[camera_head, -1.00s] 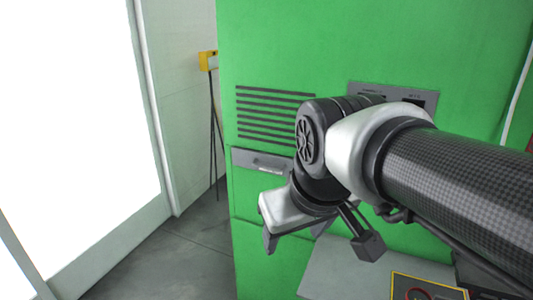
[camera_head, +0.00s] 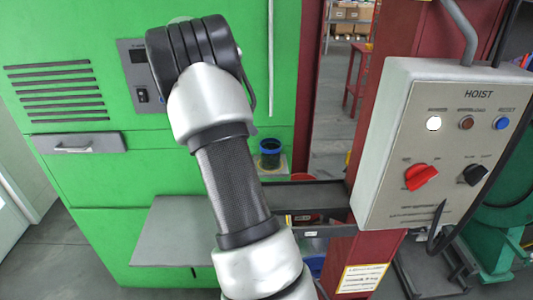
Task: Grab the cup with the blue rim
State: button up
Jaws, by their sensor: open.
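A dark cup with a blue rim (camera_head: 270,156) stands upright on a small pale ledge (camera_head: 272,170) beside the green cabinet's right edge, just right of my arm. The cup shows clear of the arm in the picture, with its opening facing up. My arm rises from the bottom middle to a dark joint at the upper left of the cup. My gripper is not visible in this view.
A grey hoist control box (camera_head: 437,140) with knobs stands at right, in front of a red post (camera_head: 372,110). The green cabinet (camera_head: 110,195) fills the left, with a grey shelf (camera_head: 172,232) jutting out. Dark trays (camera_head: 308,197) lie below the cup.

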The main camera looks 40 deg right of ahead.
aim_at(263, 142)
jog(key=x, duration=1.1)
jog(key=shift+f, duration=0.1)
jog(key=p+x, duration=0.1)
jog(key=x, duration=0.4)
jog(key=shift+s+a+f, duration=0.1)
jog(key=shift+s+f, duration=0.1)
jog(key=shift+r, duration=0.1)
jog(key=c, duration=1)
